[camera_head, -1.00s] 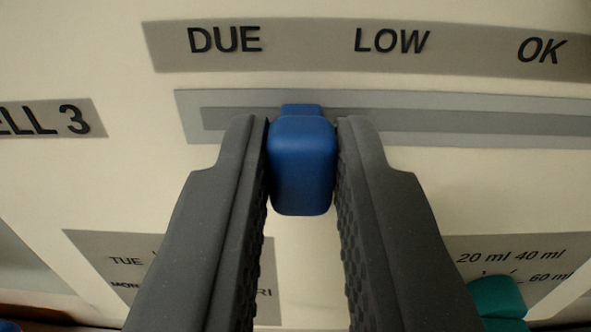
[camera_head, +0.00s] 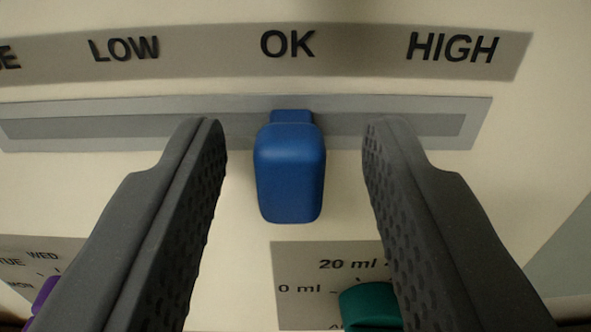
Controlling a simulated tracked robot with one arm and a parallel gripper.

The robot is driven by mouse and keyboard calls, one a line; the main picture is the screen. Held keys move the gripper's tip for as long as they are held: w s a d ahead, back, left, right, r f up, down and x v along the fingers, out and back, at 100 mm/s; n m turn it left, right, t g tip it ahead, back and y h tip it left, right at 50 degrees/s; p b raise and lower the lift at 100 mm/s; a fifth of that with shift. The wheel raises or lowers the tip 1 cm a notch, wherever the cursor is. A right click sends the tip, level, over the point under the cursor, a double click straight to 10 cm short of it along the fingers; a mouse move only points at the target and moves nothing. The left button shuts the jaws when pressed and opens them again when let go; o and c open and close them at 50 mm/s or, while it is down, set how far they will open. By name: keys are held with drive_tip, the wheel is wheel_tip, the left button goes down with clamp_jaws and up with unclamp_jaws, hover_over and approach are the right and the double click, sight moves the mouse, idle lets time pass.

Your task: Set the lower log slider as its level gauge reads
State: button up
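The blue slider knob (camera_head: 289,172) sits in a horizontal grey track (camera_head: 420,123) on a cream panel. It stands directly under the word OK on the label strip (camera_head: 370,49), which also reads LOW to its left and HIGH to its right. My gripper (camera_head: 293,125) is open around the knob, with a clear gap between each finger and the knob's sides. The level gauge is not in view.
Below the track, a green knob (camera_head: 370,304) sits on a plate (camera_head: 305,258) marked in ml, partly behind my right finger. A purple knob (camera_head: 44,298) shows at lower left by a plate with weekday letters. A grey-green surface (camera_head: 567,255) lies at the right edge.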

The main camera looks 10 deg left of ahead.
drive_tip(key=shift+s, duration=0.15)
drive_tip(key=s+d, duration=0.2)
drive_tip(key=s, duration=1.1)
drive_tip(key=shift+s, duration=0.2)
drive_tip(key=shift+d, duration=0.15)
drive_tip(key=s+r+m+g+h, duration=0.1)
drive_tip(key=s+r, duration=0.5)
drive_tip(key=r, duration=0.5)
drive_tip(key=s+r+g+h, duration=0.1)
drive_tip(key=s+r, duration=0.5)
drive_tip(key=r, duration=0.6)
drive_tip(key=shift+s+d+m+h, duration=0.15)
drive_tip(key=shift+d+m+h, duration=0.15)
drive_tip(key=shift+m+h, duration=0.1)
drive_tip(key=shift+d, duration=0.1)
drive_tip(key=shift+c, duration=0.2)
